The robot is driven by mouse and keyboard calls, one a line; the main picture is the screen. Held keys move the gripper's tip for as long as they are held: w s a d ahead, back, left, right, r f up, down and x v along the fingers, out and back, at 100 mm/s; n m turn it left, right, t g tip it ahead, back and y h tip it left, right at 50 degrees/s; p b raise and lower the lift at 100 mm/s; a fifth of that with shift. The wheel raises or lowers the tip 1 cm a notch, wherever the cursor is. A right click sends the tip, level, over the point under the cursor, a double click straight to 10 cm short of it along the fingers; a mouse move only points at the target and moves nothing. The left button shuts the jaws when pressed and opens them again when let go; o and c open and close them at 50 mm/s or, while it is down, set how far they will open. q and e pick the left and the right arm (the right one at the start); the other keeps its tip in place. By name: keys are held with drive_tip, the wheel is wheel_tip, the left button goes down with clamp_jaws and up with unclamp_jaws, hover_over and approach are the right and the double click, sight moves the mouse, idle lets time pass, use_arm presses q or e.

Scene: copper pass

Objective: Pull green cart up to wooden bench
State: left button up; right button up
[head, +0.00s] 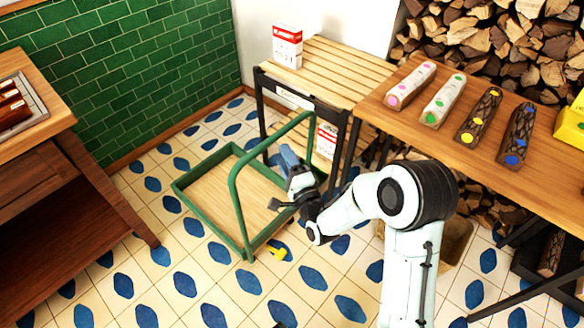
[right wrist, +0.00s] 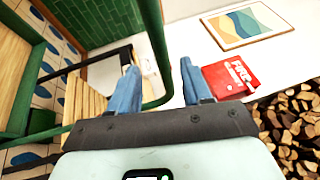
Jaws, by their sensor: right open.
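The green cart (head: 178,188) stands on the tiled floor, with a green frame, a bare wooden deck and an arched handle (head: 235,190). The slatted wooden bench (head: 335,72) is behind it, close to the cart's far right side. My right gripper (head: 289,160) is open at the handle's right part. In the right wrist view the green handle bar (right wrist: 155,45) runs between the two blue fingers of the gripper (right wrist: 160,85); I cannot tell whether they touch it. My left gripper is not in view.
A wooden table (head: 400,105) at right bears several dotted logs. Firewood is stacked behind and under it. A wooden side table (head: 40,125) stands at left. A red-and-white box (head: 287,47) sits on the bench. A small yellow thing (head: 277,252) shows beside the cart. Floor at front left is clear.

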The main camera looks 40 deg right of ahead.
drive_tip(key=shift+v, duration=2)
